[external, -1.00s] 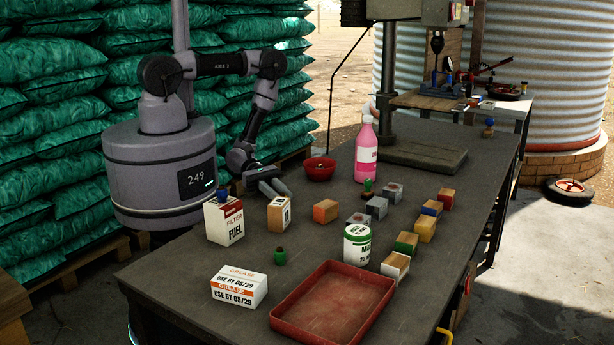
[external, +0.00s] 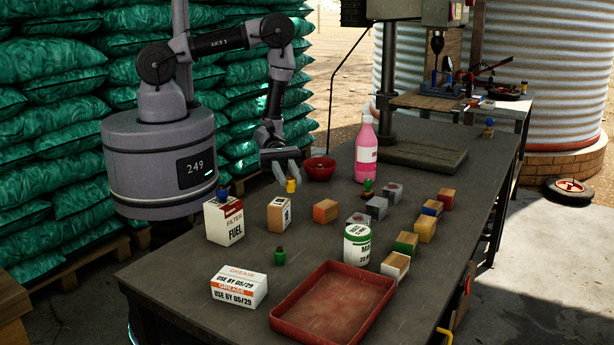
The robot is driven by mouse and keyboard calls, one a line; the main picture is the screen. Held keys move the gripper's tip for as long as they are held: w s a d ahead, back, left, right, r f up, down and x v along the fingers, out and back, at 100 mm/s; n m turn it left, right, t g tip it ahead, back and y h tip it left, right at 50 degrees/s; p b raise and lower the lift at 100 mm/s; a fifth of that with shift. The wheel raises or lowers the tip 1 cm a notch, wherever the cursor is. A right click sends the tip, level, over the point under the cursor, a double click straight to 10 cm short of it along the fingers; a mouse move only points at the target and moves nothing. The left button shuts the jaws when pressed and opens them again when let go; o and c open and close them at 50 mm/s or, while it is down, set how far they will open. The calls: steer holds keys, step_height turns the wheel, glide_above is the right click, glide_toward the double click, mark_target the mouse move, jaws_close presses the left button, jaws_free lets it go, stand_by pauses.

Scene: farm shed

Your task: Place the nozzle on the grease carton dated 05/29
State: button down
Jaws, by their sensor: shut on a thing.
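The grease carton (external: 239,287) is a white box with an orange band, lying at the front left of the table; its face reads USE BY 05/29. Its top is bare. My gripper (external: 288,177) is over the back left of the table, beyond the carton, with its fingers pointing down. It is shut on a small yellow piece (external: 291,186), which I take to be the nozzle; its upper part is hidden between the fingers.
A white FUEL filter carton (external: 224,222) and a tan box (external: 279,214) stand between my gripper and the grease carton. A small green piece (external: 280,257) stands near them. A red tray (external: 333,338) is at the front, a red bowl (external: 320,169) right of my gripper.

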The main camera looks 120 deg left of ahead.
steer(key=w+d+r+m+g+h+b, duration=0.1)
steer(key=w+d+m+g+h, duration=0.2)
steer(key=d, duration=0.4)
steer(key=w+d+r+m+g+h, duration=0.1)
steer(key=w+d+m+g, duration=0.1)
steer(key=w+d, duration=0.45)
step_height(320, 180, up, 3)
steer(key=m+g+h+b, duration=0.1)
steer(key=m+g, duration=0.3)
steer(key=g, duration=0.2)
glide_above(243, 274)
step_height(243, 274, down, 10)
steer(key=b, duration=0.4)
steer(key=shift+r, duration=0.3)
steer(key=c, duration=1.6)
jaws_free()
steer(key=shift+f, duration=0.2)
steer(key=o, duration=0.4)
steer(key=shift+r, duration=0.15)
